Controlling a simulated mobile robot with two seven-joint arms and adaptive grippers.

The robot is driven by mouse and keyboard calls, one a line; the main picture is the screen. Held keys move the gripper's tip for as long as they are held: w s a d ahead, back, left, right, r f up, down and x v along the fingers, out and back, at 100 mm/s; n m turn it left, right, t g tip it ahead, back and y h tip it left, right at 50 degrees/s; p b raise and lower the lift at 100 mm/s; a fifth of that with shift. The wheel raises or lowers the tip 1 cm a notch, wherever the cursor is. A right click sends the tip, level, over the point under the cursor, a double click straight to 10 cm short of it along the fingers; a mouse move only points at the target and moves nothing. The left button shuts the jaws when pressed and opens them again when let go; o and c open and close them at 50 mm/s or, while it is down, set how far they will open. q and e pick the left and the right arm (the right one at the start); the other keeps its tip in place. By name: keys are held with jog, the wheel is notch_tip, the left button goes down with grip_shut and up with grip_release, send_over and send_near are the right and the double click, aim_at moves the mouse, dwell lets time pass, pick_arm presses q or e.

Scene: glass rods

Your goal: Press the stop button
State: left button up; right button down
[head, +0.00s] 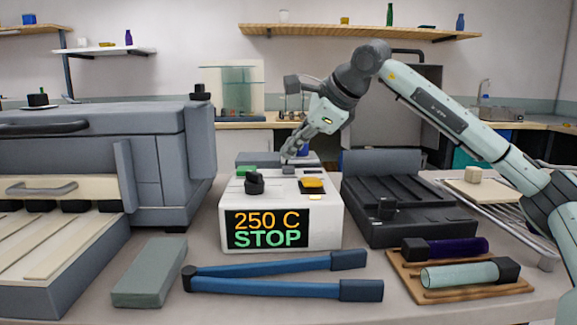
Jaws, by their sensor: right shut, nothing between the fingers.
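A white control box (332,225) stands on the bench in the middle of the head view. Its front display (268,229) reads "250 C" in orange and "STOP" in green. On its top are a black knob (254,183), a yellow button (312,185) at the right and a green part (246,170) at the back left. I cannot tell from any label which is the stop button. My right gripper (287,157) is shut and empty, pointing down over the back of the box top. I cannot tell whether its tips touch anything. My left gripper is out of view.
A large grey furnace (165,150) stands left. Blue-handled tongs (270,288) and a grey block (150,272) lie in front. A dark grooved unit (410,200) stands right, with a wooden tray (440,295) of rods before it. A wire rack (515,225) is farther right.

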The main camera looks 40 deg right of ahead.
aim_at(291, 168)
jog(key=shift+r+p, duration=1.85)
jog(key=shift+r, duration=0.5)
